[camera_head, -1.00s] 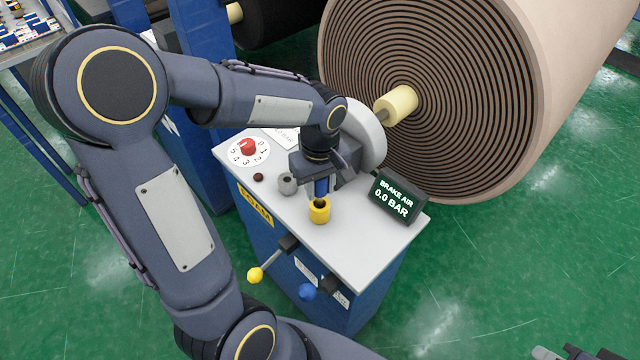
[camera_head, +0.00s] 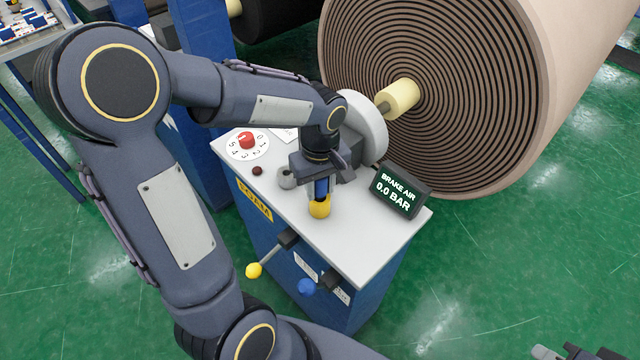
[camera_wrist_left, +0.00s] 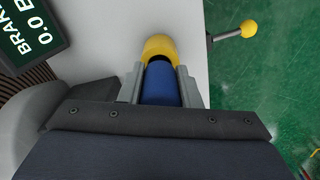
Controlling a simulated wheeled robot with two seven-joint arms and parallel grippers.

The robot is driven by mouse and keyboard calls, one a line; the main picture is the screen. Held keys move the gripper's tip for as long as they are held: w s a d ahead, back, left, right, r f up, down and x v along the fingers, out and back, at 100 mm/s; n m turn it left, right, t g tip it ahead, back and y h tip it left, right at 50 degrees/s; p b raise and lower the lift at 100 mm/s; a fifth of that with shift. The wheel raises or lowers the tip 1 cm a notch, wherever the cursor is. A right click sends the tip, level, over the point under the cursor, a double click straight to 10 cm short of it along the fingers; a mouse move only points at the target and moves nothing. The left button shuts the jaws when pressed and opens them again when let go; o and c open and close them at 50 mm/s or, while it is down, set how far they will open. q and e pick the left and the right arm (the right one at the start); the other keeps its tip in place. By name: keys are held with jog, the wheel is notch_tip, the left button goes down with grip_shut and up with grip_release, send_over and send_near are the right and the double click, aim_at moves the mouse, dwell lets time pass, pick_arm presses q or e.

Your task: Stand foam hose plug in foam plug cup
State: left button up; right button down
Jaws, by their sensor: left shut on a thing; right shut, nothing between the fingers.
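The foam hose plug (camera_head: 321,187) is a blue cylinder, held upright between the fingers of my left gripper (camera_head: 320,196). The plug also shows in the left wrist view (camera_wrist_left: 161,85). The foam plug cup (camera_head: 320,211) is yellow and stands on the grey console top. The plug and fingertips are right over the cup and hide most of its mouth. In the left wrist view the plug's end meets the cup's rim (camera_wrist_left: 160,46); how deep it sits I cannot tell. My right gripper (camera_head: 572,353) is only partly in view at the bottom right, shut and away from the console.
On the console top (camera_head: 345,228) are a grey round socket (camera_head: 287,180), a red knob on a dial (camera_head: 247,141) and a brake air display (camera_head: 400,191). Yellow (camera_head: 254,271) and blue (camera_head: 306,287) lever knobs stick out in front. A large roll (camera_head: 450,140) stands behind.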

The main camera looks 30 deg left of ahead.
pick_arm(q)
jog(key=shift+f+b, duration=0.35)
jog(key=shift+f, duration=0.15)
jog(key=o, duration=1.2)
jog(key=shift+c, duration=0.2)
notch_tip(320, 180, up, 8)
jog(key=shift+f+p, duration=0.1)
jog(key=shift+p, duration=0.3)
